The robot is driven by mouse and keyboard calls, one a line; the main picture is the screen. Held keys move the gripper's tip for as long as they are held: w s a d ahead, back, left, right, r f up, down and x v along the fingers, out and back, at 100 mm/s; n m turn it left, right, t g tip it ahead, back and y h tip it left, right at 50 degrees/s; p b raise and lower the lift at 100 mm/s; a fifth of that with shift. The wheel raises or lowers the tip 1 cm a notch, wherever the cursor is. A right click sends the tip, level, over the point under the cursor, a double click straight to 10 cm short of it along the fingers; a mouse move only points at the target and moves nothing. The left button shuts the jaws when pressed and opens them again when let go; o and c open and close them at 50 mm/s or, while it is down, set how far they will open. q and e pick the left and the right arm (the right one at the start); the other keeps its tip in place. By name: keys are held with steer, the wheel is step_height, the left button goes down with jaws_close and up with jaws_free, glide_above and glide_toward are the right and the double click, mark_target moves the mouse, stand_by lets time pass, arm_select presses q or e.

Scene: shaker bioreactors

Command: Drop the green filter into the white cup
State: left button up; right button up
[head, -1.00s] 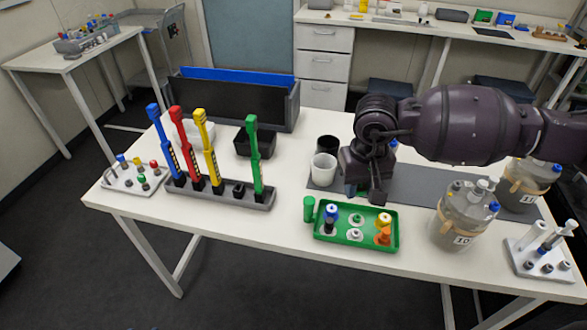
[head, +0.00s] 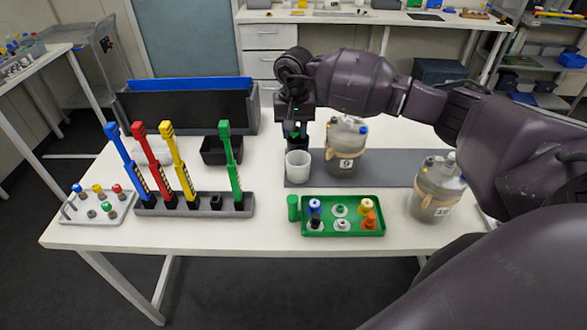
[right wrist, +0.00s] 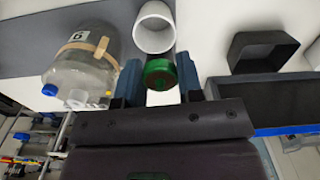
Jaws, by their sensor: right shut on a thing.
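My right gripper (head: 296,127) is above the table, just behind the white cup in the head view. It is shut on the green filter (right wrist: 160,72), which sits between its two fingers in the right wrist view. In the head view the filter is mostly hidden by the dark gripper. The white cup (head: 297,167) stands upright on the grey mat, and it also shows in the right wrist view (right wrist: 153,28), close to the filter. The filter appears outside the cup. My left gripper is not in view.
A bottle marked 9 (head: 346,150) stands right of the gripper, another bottle (head: 437,190) further right. A green tray (head: 343,228) with several caps and a green cylinder (head: 293,207) are in front. A grey rack (head: 195,205) of coloured tools and a black bin (head: 221,150) are left.

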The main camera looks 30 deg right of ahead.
steer(key=w+d+f+m+b, duration=0.1)
steer(key=d+f, duration=0.3)
steer(key=f, duration=0.2)
steer(key=shift+d+b, duration=0.15)
steer(key=shift+b, duration=0.25)
steer(key=shift+w, duration=0.1)
steer(key=o, duration=1)
steer(key=shift+o, duration=0.2)
steer(key=shift+r, duration=0.1)
step_height(320, 180, up, 11)
steer(key=shift+b, duration=0.35)
steer(key=shift+f, duration=0.2)
